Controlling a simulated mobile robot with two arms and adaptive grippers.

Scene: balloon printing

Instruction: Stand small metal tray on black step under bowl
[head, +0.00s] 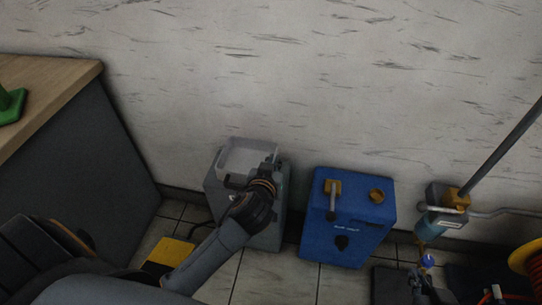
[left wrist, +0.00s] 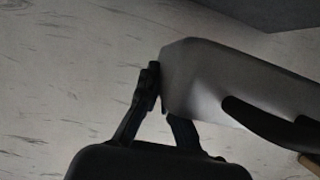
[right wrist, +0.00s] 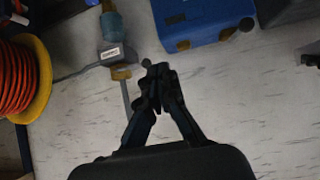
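The small metal tray (head: 248,157) is a pale open box at the top of a grey machine. I cannot tell if it rests there or is held just above. My left gripper (head: 272,162) is at its right edge; in the left wrist view its fingertips (left wrist: 153,85) are shut on the grey tray (left wrist: 205,85). My right gripper (head: 422,278) is low at the right, near a blue ball (head: 428,261); its fingertips (right wrist: 155,85) are together, with nothing clearly held. A dark slab (head: 384,286), perhaps the black step, is partly cut off. I cannot make out the bowl.
The grey machine (head: 270,232) stands on the floor beside a blue box (head: 340,240) with yellow fittings. A teal dispenser (head: 436,222) is at the right, near an orange reel (head: 533,270). A counter (head: 60,95) stands at the left. A yellow pedal (head: 168,256) lies on the tiles.

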